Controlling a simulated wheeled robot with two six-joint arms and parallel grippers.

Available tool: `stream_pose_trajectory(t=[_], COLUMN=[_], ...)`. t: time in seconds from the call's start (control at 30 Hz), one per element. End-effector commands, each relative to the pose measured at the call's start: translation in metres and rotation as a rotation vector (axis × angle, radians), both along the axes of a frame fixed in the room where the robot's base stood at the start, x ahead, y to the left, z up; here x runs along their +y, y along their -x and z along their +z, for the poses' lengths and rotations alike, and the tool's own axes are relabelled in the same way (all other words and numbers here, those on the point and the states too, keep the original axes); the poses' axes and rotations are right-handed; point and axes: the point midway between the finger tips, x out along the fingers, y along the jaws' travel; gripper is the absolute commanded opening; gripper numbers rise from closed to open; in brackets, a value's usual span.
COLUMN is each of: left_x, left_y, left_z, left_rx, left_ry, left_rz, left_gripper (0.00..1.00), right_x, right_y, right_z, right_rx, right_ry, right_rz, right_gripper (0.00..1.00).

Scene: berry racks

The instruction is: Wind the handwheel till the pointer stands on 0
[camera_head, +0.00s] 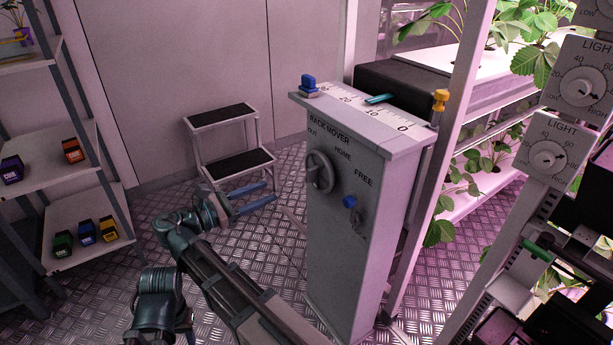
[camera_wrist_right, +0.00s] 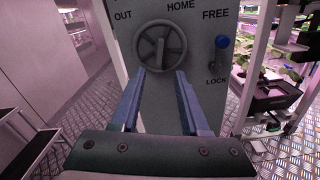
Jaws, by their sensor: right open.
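The handwheel (camera_head: 320,172) is a grey spoked wheel on the front of a grey post marked RACK MOVER. It also shows in the right wrist view (camera_wrist_right: 160,46). The teal pointer (camera_head: 380,98) lies across the scale (camera_head: 390,121) on the post's top, between the 20 and 10 marks, away from 0. My right gripper (camera_head: 270,193) is open and empty in front of the post. In the wrist view its blue fingers (camera_wrist_right: 161,75) point at the wheel's lower part, apart from each other; contact is unclear. My left gripper is not in view.
A blue-knobbed lever (camera_head: 349,202) sits right of the wheel, its knob near FREE. A step stool (camera_head: 230,148) stands behind my gripper, shelves (camera_head: 75,210) at left, plant racks at right.

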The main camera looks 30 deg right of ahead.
Motion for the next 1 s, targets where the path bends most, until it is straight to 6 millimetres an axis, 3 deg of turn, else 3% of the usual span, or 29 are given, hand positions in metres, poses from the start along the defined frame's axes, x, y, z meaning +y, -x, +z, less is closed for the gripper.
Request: stream_pose_trajectory(t=[0.17, 0.6, 0.8, 1.0], left_x=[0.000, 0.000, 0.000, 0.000], left_y=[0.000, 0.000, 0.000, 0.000], left_z=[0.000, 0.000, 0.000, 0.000], left_rx=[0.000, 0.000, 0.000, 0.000], left_ry=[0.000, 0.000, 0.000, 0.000], left_rz=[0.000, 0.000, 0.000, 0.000], left_gripper=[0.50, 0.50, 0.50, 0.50], right_x=[-0.022, -0.107, -0.128, -0.136], right_y=[0.000, -0.007, -0.010, -0.010], right_z=[0.000, -0.001, -0.001, -0.001], right_rx=[-0.001, -0.002, -0.003, -0.003], right_ry=[-0.002, -0.003, -0.004, -0.003], right_rz=[-0.004, -0.003, -0.001, 0.000], right_gripper=[0.45, 0.45, 0.45, 0.45])
